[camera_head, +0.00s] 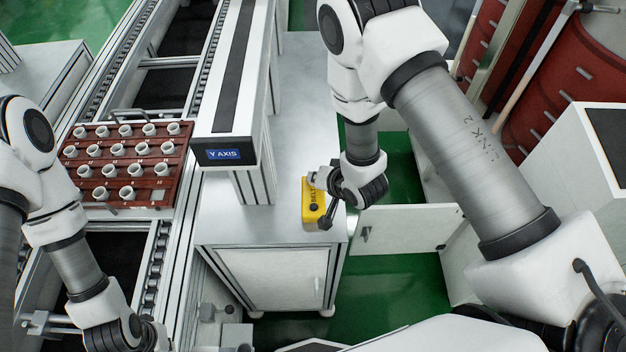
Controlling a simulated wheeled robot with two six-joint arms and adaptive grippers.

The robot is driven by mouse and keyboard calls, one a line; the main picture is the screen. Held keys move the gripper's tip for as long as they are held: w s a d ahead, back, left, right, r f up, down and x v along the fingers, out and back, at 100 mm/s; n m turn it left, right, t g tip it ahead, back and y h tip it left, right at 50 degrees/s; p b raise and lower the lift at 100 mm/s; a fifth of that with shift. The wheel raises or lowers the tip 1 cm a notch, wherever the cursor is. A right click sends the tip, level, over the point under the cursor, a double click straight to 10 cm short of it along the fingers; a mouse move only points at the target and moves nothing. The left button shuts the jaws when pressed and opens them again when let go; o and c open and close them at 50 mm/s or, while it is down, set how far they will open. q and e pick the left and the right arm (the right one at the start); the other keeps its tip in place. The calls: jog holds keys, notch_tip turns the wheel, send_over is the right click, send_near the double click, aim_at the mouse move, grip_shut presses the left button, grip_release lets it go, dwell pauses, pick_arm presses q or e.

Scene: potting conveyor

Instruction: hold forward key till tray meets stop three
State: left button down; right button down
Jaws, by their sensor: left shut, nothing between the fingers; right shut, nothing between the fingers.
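The tray (96,191) is dark red and holds several white pots in numbered places; its front right place looks empty. It sits on the roller conveyor (157,262) at left. A yellow control box (308,197) marked "BELT" lies on the grey cabinet top, with a dark round key on it. My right gripper (326,222) is shut and empty, its dark fingers over the box's right side; I cannot tell whether they press a key. My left gripper (158,340) is shut at the bottom edge, partly out of view. No stop is legibly numbered.
A metal bracket (42,322) stands at the conveyor's lower left. A beam marked "Y AXIS" (232,100) rises between the conveyor and the control box. The cabinet top (300,100) behind the box is clear. Red drums (560,110) stand at right.

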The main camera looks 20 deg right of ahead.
jog(key=shift+r+p, duration=0.7)
jog(key=shift+r, duration=0.15)
notch_tip(320, 180, up, 5)
jog(key=p, duration=0.4)
jog(key=shift+w, duration=0.1)
